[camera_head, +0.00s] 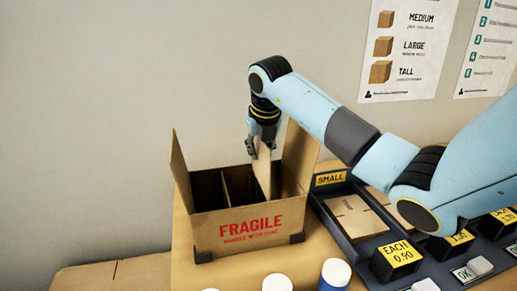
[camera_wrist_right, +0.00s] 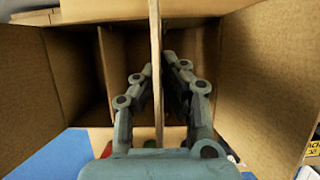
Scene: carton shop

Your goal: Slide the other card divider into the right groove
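An open carton (camera_head: 238,229) marked FRAGILE stands with its flaps up; it also fills the right wrist view (camera_wrist_right: 265,85). One card divider (camera_head: 225,187) stands upright inside, left of the middle; its edge shows in the wrist view (camera_wrist_right: 103,70). My right gripper (camera_head: 262,146) is above the carton, shut on the other card divider (camera_head: 263,172). This divider hangs upright between the fingers (camera_wrist_right: 160,66), its lower part inside the carton, right of the first divider. The grooves and its lower edge are hidden. My left gripper is not in view.
A dark tray (camera_head: 322,192) labelled SMALL with flat cartons is right of the carton. Price blocks (camera_head: 395,262) stand further right. A blue bottle with a white cap (camera_head: 335,274) and another white cap (camera_head: 277,283) are in front. The carton's right flap (camera_head: 300,155) is close to the gripper.

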